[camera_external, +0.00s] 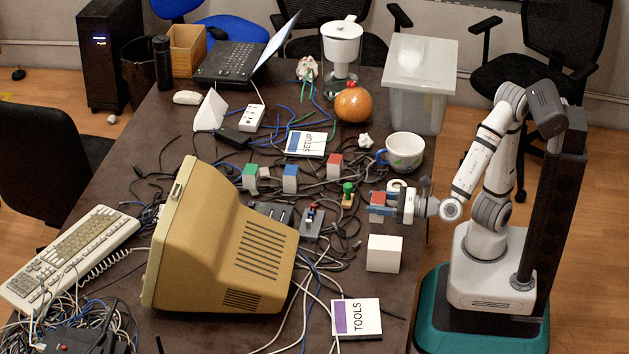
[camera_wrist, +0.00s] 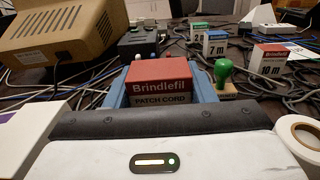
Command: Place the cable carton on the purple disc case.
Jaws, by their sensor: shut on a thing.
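My gripper (camera_external: 378,206) is shut on a small carton with a red top, the cable carton (camera_wrist: 162,82). Its label reads "Brindlefil" and "PATCH CORD" in the wrist view. The blue fingers (camera_wrist: 162,95) stand on both sides of it. The carton is low over the table's right side; I cannot tell whether it touches the table. The purple disc case (camera_external: 357,319) is a flat white case with a purple strip and the word "TOOLS". It lies near the table's front right, apart from the carton and nearer the camera than my gripper. Its top is bare.
A plain white box (camera_external: 384,253) stands between my gripper and the purple case. A beige monitor (camera_external: 215,240) stands to the left. Green, blue and red-topped cartons (camera_external: 290,178) stand among cables. A blue-striped "SETUP" case (camera_external: 306,144), a mug (camera_external: 405,152) and tape roll (camera_external: 397,185) lie farther back.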

